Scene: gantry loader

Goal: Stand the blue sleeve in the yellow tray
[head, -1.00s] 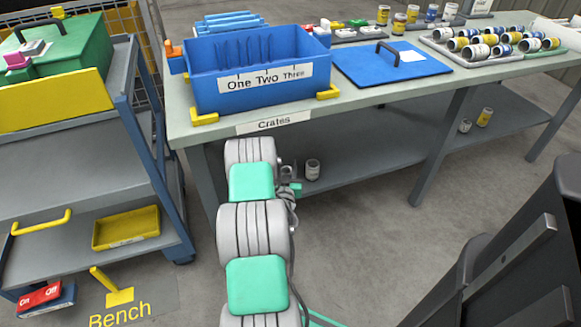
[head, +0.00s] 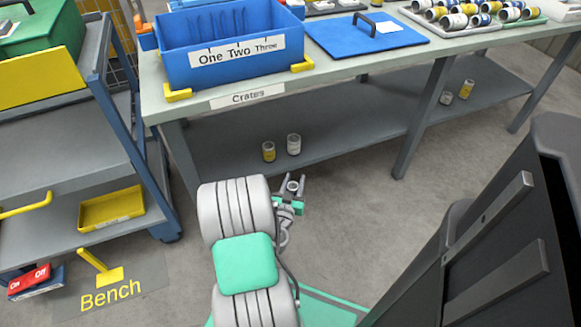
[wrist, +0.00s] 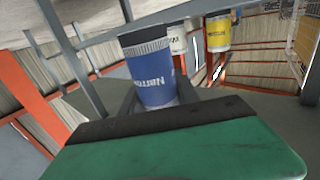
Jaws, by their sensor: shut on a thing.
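My gripper (head: 295,184) is shut on the blue sleeve (wrist: 152,80), a blue cylinder with white lettering and a pale rim band. It is held between both fingers, clear of the shelf in front of the bench. In the head view the held sleeve is small between the fingers and its blue colour is hard to make out. The yellow tray (head: 84,218) lies on the lower shelf of the cart at left, to the left of my gripper.
A yellow sleeve (head: 268,152) and a white one (head: 293,144) stand on the bench's lower shelf (head: 345,130). The cart's blue post (head: 135,150) stands between my gripper and the tray. A yellow-handled floor piece (head: 110,275) is below the tray.

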